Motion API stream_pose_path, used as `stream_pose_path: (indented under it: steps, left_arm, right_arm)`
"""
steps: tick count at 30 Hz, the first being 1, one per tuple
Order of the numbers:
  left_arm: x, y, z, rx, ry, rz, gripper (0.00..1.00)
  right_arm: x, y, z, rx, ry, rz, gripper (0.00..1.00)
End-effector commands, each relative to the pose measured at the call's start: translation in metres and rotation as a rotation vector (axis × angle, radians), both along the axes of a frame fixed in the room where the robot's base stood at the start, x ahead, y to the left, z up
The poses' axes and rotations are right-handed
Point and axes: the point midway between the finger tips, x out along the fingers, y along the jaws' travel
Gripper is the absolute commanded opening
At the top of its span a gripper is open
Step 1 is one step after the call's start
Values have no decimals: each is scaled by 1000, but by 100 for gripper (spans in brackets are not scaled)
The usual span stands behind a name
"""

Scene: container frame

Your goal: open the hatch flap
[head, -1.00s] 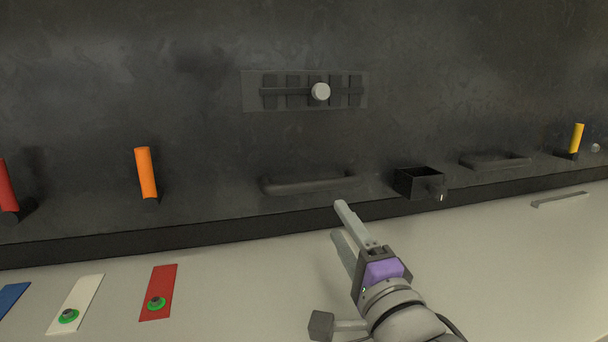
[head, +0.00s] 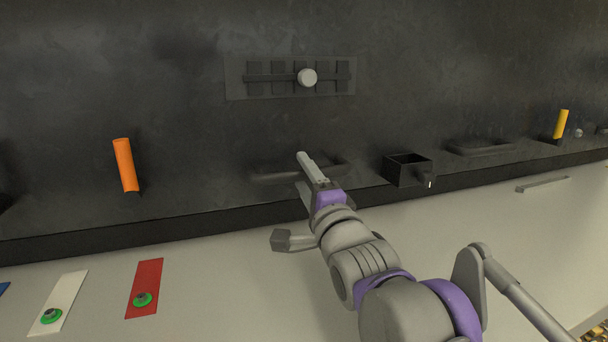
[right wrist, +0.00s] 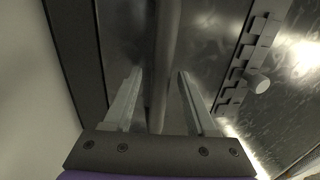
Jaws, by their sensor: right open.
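A dark bar handle (head: 275,178) sits low on the dark wall panel, below the slotted slider plate. I cannot make out the outline of a hatch flap around it. My right gripper (head: 303,168) is open, with its fingers over the middle of this handle and hiding part of it. In the right wrist view the bar (right wrist: 168,30) runs lengthwise between the two open fingers (right wrist: 160,72). I see no finger pressed against it, and cannot tell whether they touch. My left gripper is not in view.
The slider plate (head: 235,80) with a pale knob (head: 307,78) is above the handle. A small open black box (head: 408,170) stands to the right, then another dark handle (head: 480,147). Orange (head: 125,165) and yellow (head: 560,124) upright grips flank them. The pale surface in front is mostly clear.

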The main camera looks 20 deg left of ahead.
Motion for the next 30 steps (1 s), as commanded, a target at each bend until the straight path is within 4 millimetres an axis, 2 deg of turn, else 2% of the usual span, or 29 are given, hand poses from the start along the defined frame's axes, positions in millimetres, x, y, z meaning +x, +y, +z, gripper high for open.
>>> stream_pose_path:
  steps: [9,11,19,30]
  left_arm:
    - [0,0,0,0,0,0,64]
    - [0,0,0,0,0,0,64]
    - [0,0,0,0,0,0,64]
    - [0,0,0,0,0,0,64]
  right_arm:
    - [3,2,0,0,0,0,57]
    - [3,2,0,0,0,0,48]
    - [3,2,0,0,0,0,0]
    - [3,1,0,-1,1,0,0]
